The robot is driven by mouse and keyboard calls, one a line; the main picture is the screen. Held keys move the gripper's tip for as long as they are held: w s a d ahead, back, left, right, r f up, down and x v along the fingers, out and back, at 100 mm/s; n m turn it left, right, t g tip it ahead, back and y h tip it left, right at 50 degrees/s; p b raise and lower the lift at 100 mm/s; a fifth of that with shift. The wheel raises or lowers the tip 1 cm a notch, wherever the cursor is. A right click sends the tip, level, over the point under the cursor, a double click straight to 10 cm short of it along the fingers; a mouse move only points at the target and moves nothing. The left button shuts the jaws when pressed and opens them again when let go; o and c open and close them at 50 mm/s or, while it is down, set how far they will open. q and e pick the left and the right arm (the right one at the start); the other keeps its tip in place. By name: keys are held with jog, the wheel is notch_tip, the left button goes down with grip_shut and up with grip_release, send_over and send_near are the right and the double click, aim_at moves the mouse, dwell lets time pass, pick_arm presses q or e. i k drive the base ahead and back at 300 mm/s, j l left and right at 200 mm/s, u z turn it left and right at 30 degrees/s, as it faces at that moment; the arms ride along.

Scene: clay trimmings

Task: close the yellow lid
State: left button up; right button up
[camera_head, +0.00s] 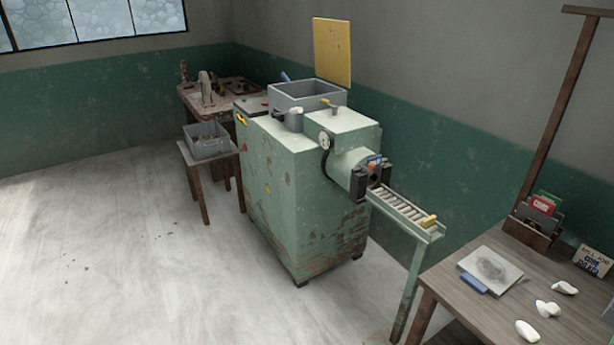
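The yellow lid (332,52) stands upright, open, above the back edge of the grey hopper (300,94). The hopper is an open box on top of the pale green machine (300,190) and its mouth faces up. A whitish lump (295,111) shows at the hopper's front rim. Neither of my grippers shows in the head view.
A grey crate (207,143) stands on a small stool left of the machine, with a cluttered workbench (232,93) behind. A roller chute (403,209) runs right toward a wooden table (500,310) holding several pale lumps.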

aim_at(331, 37)
jog(key=i+j, duration=0.15)
jog(key=i, duration=0.65)
jog(key=i+j, duration=0.1)
jog(key=i, duration=0.65)
